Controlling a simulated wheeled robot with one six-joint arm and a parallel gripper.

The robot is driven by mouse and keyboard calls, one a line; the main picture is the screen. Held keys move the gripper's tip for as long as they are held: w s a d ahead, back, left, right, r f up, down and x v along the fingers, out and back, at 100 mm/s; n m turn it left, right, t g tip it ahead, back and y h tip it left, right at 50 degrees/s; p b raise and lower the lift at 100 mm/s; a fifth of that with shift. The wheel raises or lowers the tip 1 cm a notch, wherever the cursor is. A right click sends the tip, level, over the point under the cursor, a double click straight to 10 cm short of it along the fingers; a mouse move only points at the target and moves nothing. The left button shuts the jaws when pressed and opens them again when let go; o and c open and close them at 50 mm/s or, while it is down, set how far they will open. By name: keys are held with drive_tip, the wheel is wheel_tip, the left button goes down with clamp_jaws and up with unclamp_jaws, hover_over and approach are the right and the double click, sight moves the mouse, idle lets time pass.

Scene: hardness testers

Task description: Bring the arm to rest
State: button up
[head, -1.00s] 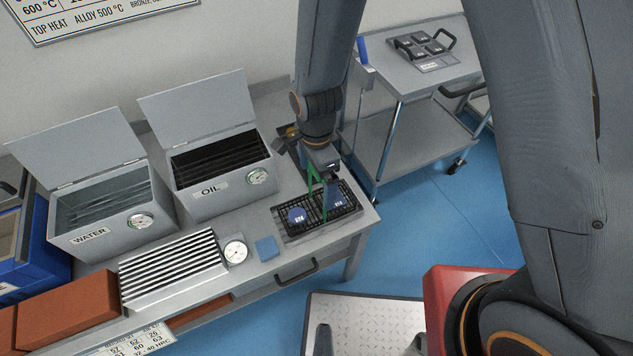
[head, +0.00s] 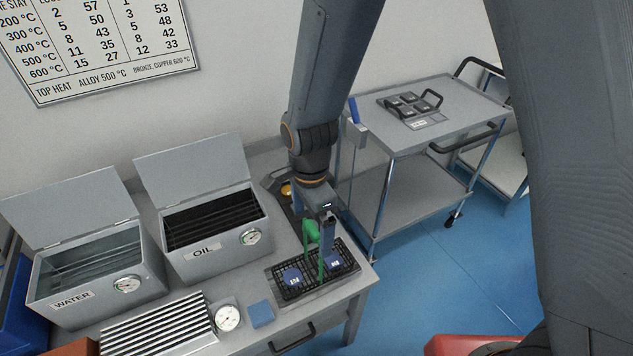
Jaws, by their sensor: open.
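My gripper (head: 318,262) hangs from the arm over the black wire basket (head: 288,297) at the right end of the bench. The left blue piece (head: 292,278) and the right blue piece (head: 334,262) lie in the basket. The right one is partly behind a finger. I see nothing held between the fingers. Whether the fingertips touch the basket is unclear.
The open-lidded oil tank (head: 213,264) and water tank (head: 60,313) stand left of my gripper. A gauge (head: 228,318), a blue block (head: 261,314) and a ribbed rack (head: 150,330) sit in front. A steel trolley (head: 460,98) stands behind right, with blue floor beside it.

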drive_tip(key=shift+d+r, duration=0.1)
drive_tip(key=s+d+r+n, duration=0.1)
drive_tip(key=d+r+n, duration=0.2)
drive_tip(key=d, duration=0.5)
drive_tip(key=d+r+n+t, duration=0.1)
drive_tip(key=d+r+n, duration=0.3)
drive_tip(key=d, duration=0.4)
drive_tip(key=s+d+r+n, duration=0.1)
drive_tip(key=d+r+n, duration=0.3)
drive_tip(key=d, duration=0.4)
drive_tip(key=shift+s+n, duration=0.3)
drive_tip(key=shift+n, duration=0.1)
